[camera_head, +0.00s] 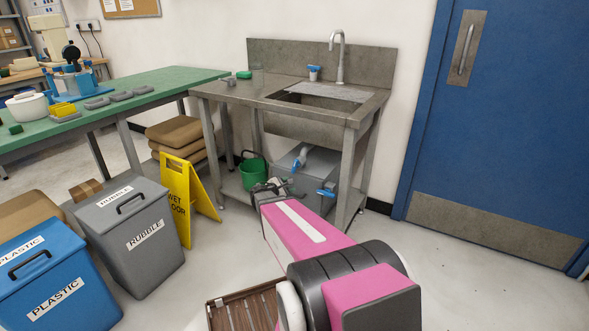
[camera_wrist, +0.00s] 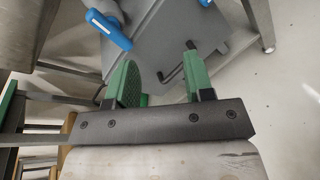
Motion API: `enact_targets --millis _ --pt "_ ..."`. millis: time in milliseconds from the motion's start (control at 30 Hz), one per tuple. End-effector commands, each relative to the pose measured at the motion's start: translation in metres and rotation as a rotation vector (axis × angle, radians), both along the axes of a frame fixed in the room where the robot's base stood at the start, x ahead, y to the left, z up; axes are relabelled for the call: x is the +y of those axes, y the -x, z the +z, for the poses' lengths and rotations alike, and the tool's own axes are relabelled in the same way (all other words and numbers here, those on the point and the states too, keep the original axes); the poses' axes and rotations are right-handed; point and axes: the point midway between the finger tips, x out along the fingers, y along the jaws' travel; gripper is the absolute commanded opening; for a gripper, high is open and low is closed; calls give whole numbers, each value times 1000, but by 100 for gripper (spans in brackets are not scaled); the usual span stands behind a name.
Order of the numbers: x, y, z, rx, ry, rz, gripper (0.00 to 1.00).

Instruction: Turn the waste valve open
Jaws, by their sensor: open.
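Under the sink stands a grey tank (camera_head: 318,170) with two blue-handled fittings. One blue lever (camera_head: 300,160) sits on a pale fitting near the tank's upper left. Another blue lever (camera_head: 326,192) is at its lower right. No label tells me which is the waste valve. My gripper (camera_head: 270,186) is low in front of the tank. In the wrist view my gripper (camera_wrist: 160,66) is open, with nothing between its green fingers. A blue lever (camera_wrist: 109,29) lies beyond the left finger, apart from it. A second blue part is cut by the top edge.
A green bucket (camera_head: 253,172) stands on the sink's lower shelf, left of the tank. The sink's metal legs (camera_head: 350,165) flank the space. A yellow wet-floor sign (camera_head: 178,200) and a grey rubble bin (camera_head: 135,240) stand left. Floor to the right is clear.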

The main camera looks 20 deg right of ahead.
Motion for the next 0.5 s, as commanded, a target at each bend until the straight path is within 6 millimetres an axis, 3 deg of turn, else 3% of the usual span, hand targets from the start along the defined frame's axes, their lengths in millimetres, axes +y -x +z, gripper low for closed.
enact_targets --millis 33,200,500 --pt "-2 -16 -1 34 78 46 48" --pt "-2 -45 4 134 302 173 48" --pt "-5 -63 7 185 413 230 48"
